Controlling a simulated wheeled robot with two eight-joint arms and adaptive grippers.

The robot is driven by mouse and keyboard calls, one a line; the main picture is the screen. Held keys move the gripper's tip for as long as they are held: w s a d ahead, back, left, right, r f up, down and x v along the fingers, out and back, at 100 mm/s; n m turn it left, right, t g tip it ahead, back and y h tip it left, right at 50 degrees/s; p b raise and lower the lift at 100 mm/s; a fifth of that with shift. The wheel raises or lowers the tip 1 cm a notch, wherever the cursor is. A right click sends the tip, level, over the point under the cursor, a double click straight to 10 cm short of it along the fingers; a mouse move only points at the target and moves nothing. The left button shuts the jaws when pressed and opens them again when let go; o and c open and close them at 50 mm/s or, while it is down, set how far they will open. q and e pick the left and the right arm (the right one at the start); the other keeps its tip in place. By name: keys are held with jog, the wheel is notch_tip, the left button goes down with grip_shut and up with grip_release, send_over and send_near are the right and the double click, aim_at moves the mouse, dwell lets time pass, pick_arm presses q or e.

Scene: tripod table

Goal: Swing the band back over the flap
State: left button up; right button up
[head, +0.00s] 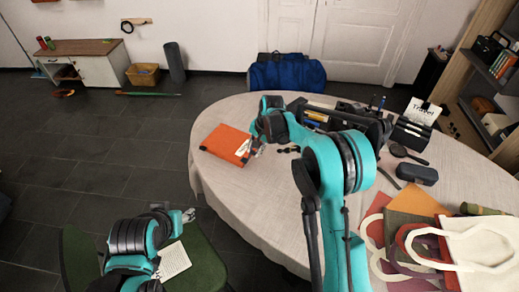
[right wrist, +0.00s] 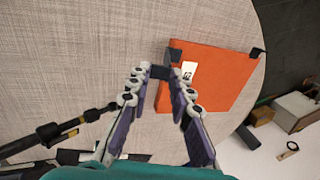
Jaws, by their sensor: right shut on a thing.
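An orange folder (head: 226,143) lies on the round table near its left edge. It also shows in the right wrist view (right wrist: 225,80), with dark corner pieces and a white label. My right gripper (head: 257,151) is at the folder's right edge. In the right wrist view its fingertips (right wrist: 160,73) are shut on a small dark piece beside the folder, which looks like the band. The rest of the band is too small or hidden to trace. My left gripper (head: 188,215) is away from the table, above a green chair; its jaws are too small to read.
The pale cloth-covered table (head: 255,205) is clear in front of the folder. Dark glasses or a strap, a black organizer, a magnifier, a case (head: 417,174) and several cloth bags (head: 480,243) lie to the right. A sheet of paper (head: 172,262) lies on the green chair (head: 205,265).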

jog(key=shift+w+a+r+g+h+p, duration=0.2)
jog(key=shift+w+a+g+h+p, duration=0.25)
jog(key=shift+a+h, duration=0.2)
jog(key=shift+w+a+r+g+h+p, duration=0.2)
jog(key=shift+w+a+g+h+p, duration=0.25)
jog(key=shift+a+h, duration=0.15)
jog(key=o, duration=0.8)
